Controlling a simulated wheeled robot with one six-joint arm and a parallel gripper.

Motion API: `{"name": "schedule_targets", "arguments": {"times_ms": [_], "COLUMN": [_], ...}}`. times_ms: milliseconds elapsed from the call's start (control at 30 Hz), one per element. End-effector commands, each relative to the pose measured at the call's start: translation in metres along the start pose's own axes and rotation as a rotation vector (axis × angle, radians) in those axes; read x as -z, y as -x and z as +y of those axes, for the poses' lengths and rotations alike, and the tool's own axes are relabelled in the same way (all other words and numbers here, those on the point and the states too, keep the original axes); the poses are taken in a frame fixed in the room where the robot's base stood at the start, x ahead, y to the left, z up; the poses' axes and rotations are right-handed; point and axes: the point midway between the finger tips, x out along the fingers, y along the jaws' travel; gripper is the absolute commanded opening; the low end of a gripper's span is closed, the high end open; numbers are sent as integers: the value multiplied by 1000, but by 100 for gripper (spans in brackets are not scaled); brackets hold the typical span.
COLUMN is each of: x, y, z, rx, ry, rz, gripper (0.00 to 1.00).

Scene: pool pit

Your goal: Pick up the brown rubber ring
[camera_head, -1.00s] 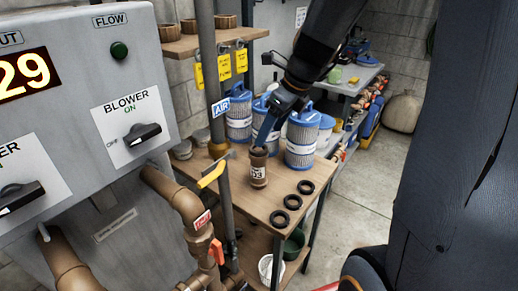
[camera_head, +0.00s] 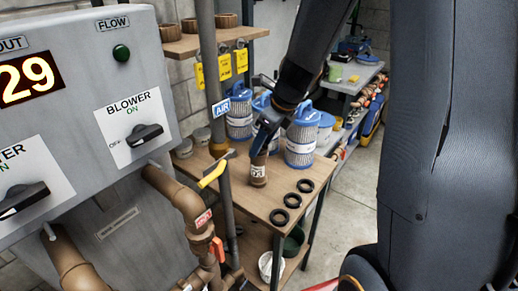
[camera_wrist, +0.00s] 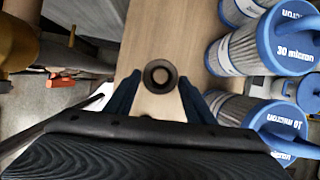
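A brown cylinder (camera_head: 258,175) with a white label stands upright on the wooden table. In the wrist view its round top (camera_wrist: 160,76) shows from above as a dark ring with a hole; I cannot tell whether a separate brown ring sits there. My gripper (camera_head: 258,150) is just over it and hides its top in the head view. In the wrist view my gripper (camera_wrist: 160,90) is open, with one blue finger on each side of the round top and nothing visibly held. Three dark rings lie flat at the table's front right: one (camera_head: 305,186), another (camera_head: 292,201) and another (camera_head: 279,216).
Blue-capped filter cartridges (camera_head: 300,142) stand close behind and right of the cylinder; they also show in the wrist view (camera_wrist: 245,50). A vertical pipe with a yellow handle (camera_head: 212,175) rises before the table. A control panel (camera_head: 85,85) fills the left.

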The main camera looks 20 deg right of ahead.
Motion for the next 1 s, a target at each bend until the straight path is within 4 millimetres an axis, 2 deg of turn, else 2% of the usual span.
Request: {"name": "schedule_targets", "arguments": {"times_ms": [33,133,467,567,833,1000], "x": [0,0,-3,-8,-28,-36], "y": [0,0,5,18,65,85], "z": [0,0,0,-1,-1,-1], "rx": [0,0,1,2,3,2], "ry": [0,0,3,3,3,1], "rz": [0,0,-1,-3,-3,-2], "gripper": [40,23,22,22,22,22]}}
